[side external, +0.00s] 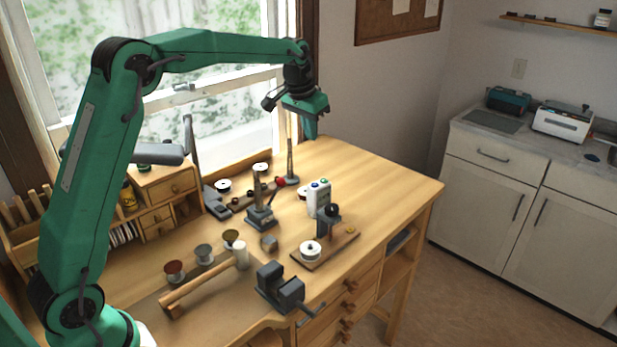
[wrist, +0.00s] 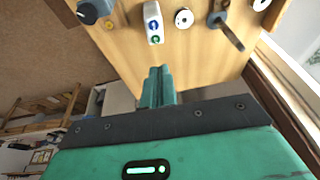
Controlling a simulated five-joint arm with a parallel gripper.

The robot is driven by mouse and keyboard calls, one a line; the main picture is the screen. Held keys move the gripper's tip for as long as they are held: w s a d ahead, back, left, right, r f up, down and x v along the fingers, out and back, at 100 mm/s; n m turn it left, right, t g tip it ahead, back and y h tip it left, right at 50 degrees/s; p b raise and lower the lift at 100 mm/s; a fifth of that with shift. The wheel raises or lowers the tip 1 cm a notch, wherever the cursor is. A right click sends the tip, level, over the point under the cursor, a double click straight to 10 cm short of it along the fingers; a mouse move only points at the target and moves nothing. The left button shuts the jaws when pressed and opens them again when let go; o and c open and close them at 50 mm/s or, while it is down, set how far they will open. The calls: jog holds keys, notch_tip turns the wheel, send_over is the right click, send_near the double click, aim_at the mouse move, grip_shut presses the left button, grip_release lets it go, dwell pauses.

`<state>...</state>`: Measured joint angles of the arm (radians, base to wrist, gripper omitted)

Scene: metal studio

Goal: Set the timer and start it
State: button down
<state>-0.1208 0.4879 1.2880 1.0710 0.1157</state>
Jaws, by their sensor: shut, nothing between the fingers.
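A small white box (side external: 319,200) with a blue and a green button on top stands upright near the right side of the bench; it also shows in the wrist view (wrist: 154,24). I cannot tell for sure which of these is the timer. My gripper (side external: 310,131) is shut and empty, pointing down high above the bench behind the box. Its closed fingers (wrist: 157,82) show in the wrist view, apart from everything.
A post on a round base (side external: 291,165) stands near the window. The bench's right end is clear.

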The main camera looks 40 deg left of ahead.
jog(key=shift+w+d+r, duration=0.1)
jog(key=shift+w, duration=0.6)
send_near(324, 180)
jog(key=x, duration=0.5)
jog(key=shift+w, duration=0.3)
jog(key=shift+f, duration=0.75)
